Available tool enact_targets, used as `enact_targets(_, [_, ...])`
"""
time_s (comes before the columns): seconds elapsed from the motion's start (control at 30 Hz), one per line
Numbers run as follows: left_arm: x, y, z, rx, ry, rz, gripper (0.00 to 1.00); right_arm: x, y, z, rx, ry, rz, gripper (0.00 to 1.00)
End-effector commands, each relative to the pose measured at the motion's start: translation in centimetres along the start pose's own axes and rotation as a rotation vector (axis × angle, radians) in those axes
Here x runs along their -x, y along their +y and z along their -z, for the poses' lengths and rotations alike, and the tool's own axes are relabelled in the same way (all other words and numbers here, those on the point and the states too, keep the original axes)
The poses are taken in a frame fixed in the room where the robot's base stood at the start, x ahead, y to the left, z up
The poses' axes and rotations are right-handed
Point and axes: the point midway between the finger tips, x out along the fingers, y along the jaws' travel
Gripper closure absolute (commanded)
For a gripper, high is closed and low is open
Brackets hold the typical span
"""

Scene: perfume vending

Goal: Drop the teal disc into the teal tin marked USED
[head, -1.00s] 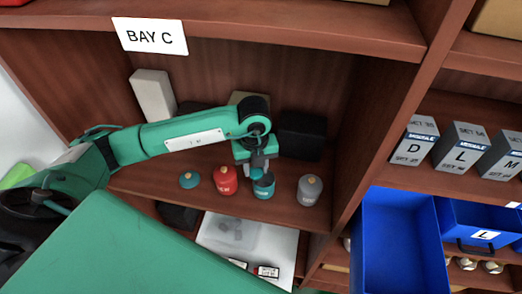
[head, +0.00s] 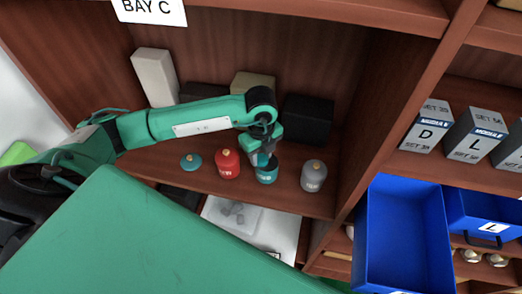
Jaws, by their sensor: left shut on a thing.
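The teal tin (head: 267,176) stands upright and open on the shelf, with a pale mark on its front too small to read. My left gripper (head: 264,158) points down at the tin's mouth, its fingertips at or just above the rim. It is shut on the teal disc, which is small and mostly hidden by the fingers and rim; I cannot tell whether it is inside the rim. A teal lid (head: 191,162) with a gold knob lies on the shelf to the left. My right gripper is not in view.
A red tin (head: 227,166) stands close left of the teal tin and a grey tin (head: 313,178) to its right, both lidded. Dark and tan boxes stand behind, including a black box (head: 307,119). A blue bin (head: 403,240) is at the lower right.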

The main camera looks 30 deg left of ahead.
Motion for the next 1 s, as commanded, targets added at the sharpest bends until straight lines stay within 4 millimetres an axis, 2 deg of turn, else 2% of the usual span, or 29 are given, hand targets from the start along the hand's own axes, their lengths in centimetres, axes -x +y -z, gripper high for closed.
enact_targets(0.1, [-0.7, 0.0, 0.0, 0.0, 0.0, 0.0, 0.86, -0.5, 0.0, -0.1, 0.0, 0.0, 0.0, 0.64])
enact_targets(0.33, [-0.7, 0.0, 0.0, -0.001, 0.0, 0.0, 0.86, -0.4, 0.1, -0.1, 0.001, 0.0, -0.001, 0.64])
enact_targets(0.37, [-0.7, 0.0, 0.0, -0.001, 0.0, 0.0, 0.61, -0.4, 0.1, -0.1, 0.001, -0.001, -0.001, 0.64])
enact_targets(0.47, [-0.7, 0.0, 0.0, -0.001, 0.0, 0.0, 0.41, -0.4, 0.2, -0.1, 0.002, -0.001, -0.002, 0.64])
enact_targets(0.5, [-0.7, 0.0, 0.0, -0.001, 0.0, 0.0, 0.39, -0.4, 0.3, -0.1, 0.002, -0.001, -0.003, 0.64])
enact_targets(0.83, [-0.3, -0.1, 0.0, -0.001, 0.0, 0.002, 0.39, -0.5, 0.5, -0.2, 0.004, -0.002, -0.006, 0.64])
enact_targets(1.0, [1.9, -0.1, -0.1, -0.001, -0.002, 0.005, 0.39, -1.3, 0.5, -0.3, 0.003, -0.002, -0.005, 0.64])
